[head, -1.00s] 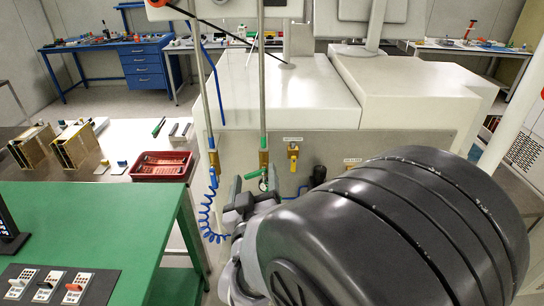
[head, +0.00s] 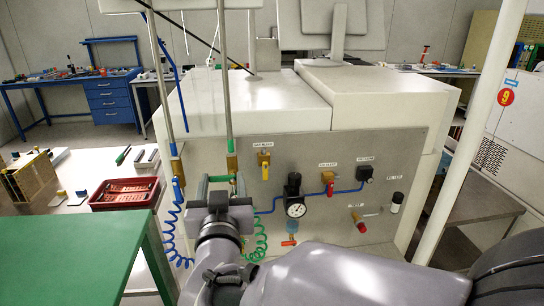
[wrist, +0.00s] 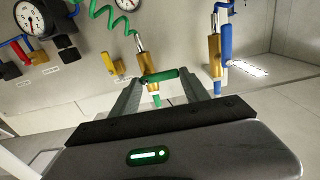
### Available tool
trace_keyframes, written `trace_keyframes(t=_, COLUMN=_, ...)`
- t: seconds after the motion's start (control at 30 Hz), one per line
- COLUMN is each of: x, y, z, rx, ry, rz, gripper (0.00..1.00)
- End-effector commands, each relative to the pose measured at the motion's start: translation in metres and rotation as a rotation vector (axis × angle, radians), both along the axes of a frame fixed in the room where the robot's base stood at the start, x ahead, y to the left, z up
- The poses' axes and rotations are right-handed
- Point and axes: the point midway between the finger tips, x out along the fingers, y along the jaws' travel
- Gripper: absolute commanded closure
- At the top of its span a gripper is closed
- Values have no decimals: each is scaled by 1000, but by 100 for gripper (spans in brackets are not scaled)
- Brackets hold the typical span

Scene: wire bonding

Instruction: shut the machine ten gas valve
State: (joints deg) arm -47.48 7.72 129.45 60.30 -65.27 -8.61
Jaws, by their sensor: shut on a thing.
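A green valve handle (wrist: 162,76) sits on a brass valve body (wrist: 143,52) of an upright pipe. The handle lies crosswise to the pipe. My gripper (wrist: 160,88) is shut on this handle, with a finger toward each end of it. In the head view my gripper (head: 219,190) is at the same valve, whose brass body (head: 231,163) shows above it. Part of the handle is hidden there. A neighbouring valve with a blue handle (head: 178,190) hangs on the pipe to the left, its handle along the pipe. I cannot read which valve is machine ten's.
The machine's grey panel (head: 400,145) carries a yellow valve (head: 264,164), a gauge (head: 295,209), a red valve (head: 328,183) and a red knob (head: 361,227). Coiled blue (head: 172,240) and green (head: 261,240) hoses hang near my gripper. A green table (head: 95,250) stands at left.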

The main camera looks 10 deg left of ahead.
Motion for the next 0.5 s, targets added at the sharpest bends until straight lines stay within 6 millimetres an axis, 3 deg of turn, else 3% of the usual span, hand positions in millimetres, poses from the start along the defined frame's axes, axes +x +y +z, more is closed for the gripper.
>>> trace_keyframes(t=0.17, x=0, y=0, z=1, rx=1, ry=0, rz=0, gripper=87)
trace_keyframes(t=0.2, x=0, y=0, z=1, rx=0, ry=0, rz=0, gripper=38)
trace_keyframes(t=0.27, x=0, y=0, z=1, rx=0, ry=0, rz=0, gripper=27)
trace_keyframes(t=0.5, x=0, y=0, z=1, rx=-1, ry=0, rz=0, gripper=25)
